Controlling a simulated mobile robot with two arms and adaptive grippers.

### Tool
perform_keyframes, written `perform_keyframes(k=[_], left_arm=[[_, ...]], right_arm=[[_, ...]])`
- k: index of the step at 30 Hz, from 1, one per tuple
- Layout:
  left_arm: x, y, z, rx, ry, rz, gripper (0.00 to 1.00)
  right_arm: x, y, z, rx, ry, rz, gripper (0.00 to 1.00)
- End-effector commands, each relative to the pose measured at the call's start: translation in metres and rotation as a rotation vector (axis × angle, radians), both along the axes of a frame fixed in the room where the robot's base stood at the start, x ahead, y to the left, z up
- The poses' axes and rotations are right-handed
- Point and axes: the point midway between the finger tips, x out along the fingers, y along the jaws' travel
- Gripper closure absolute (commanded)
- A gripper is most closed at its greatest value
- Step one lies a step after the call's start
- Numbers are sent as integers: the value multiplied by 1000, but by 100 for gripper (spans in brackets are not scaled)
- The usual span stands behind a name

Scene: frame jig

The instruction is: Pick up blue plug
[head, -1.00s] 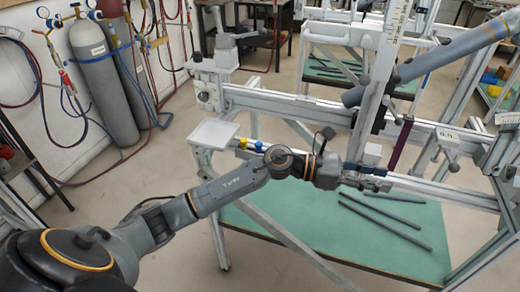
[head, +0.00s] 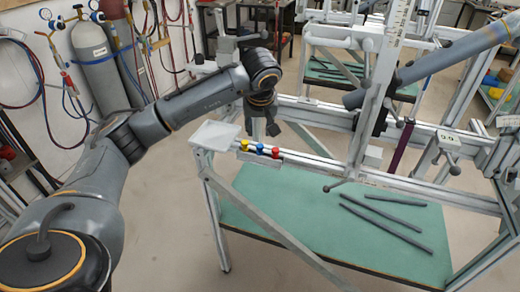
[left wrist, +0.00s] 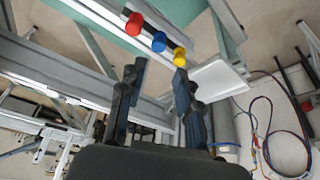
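The blue plug (head: 260,148) sits on the front rail of the frame, between a yellow plug (head: 244,145) and a red plug (head: 276,152). My left gripper (head: 262,132) points down above and behind the plugs in the head view, apart from them. In the left wrist view the blue plug (left wrist: 159,41) lies ahead of the gap between the fingertips (left wrist: 158,72). The fingers are spread and nothing is between them. The red plug (left wrist: 134,24) and yellow plug (left wrist: 179,56) flank it closely.
A white plate (head: 215,135) stands at the rail's left end. Dark rods (head: 385,227) lie on the green lower shelf (head: 290,215). Gas cylinders (head: 92,65) stand at the left.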

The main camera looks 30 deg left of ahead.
Motion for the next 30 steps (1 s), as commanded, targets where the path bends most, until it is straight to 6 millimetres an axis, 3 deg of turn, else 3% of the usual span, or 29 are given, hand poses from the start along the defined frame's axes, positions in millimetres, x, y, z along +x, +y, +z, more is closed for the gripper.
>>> perform_keyframes(k=[3,11,21,29,30], left_arm=[[6,4,-20,-2,4,1,66],[13,8,-39,-3,2,0,66],[28,16,-80,-4,1,0,66],[29,17,-84,-4,-2,-1,66],[29,17,-84,-3,-1,0,72]], right_arm=[[1,1,4,1,-1,0,60],[1,5,8,6,-2,0,60],[1,5,22,6,-1,1,60],[1,5,22,6,-1,1,60],[1,5,22,6,-1,1,60]])
